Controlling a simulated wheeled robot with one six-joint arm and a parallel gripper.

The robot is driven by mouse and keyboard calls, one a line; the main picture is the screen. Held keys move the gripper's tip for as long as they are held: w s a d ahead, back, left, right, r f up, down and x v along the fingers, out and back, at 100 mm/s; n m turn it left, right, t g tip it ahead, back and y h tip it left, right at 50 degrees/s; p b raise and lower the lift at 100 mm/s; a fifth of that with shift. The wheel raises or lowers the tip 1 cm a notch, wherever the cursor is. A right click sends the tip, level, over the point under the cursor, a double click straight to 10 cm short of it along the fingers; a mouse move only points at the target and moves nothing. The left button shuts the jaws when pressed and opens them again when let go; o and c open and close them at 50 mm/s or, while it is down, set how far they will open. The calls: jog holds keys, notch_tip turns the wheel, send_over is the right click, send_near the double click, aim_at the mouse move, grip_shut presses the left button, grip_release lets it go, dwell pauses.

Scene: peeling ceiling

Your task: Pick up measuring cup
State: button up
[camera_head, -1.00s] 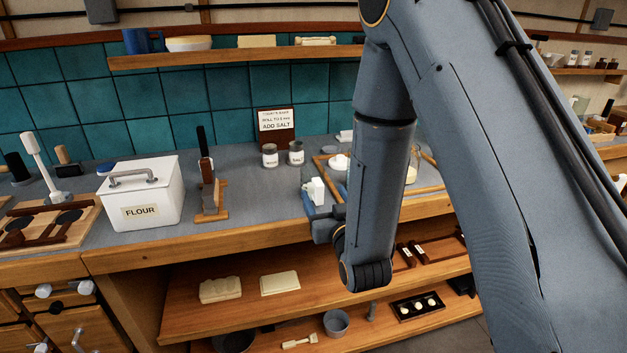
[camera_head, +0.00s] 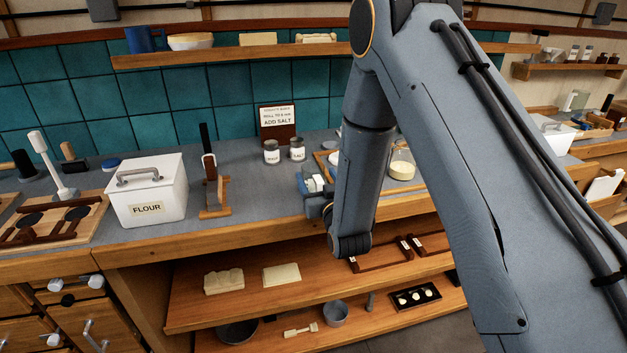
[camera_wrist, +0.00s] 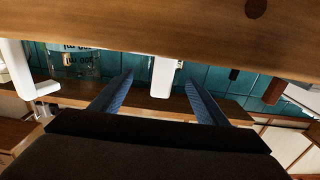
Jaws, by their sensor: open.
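A clear vessel with upside-down "ml" markings (camera_wrist: 78,58) shows at the upper left of the wrist view, left of my fingers and apart from them; it looks like the measuring cup. In the head view a clear glass vessel with pale contents (camera_head: 402,166) stands on the counter just right of my arm; I cannot tell if it is the same one. My gripper (camera_wrist: 158,95) is open, its two blue fingers apart. A white object (camera_wrist: 163,78) shows beyond the gap between them. In the head view my gripper (camera_head: 312,185) is at the counter's front edge, partly hidden by my arm.
A white flour box (camera_head: 146,190), a wooden stand (camera_head: 215,195) and two small jars (camera_head: 272,152) are on the counter left of my arm. A wooden surface (camera_wrist: 190,25) crosses the top of the wrist view. Shelves (camera_head: 240,300) lie below the counter.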

grip_shut()
jog(key=shift+r, duration=0.1)
dwell(0.3)
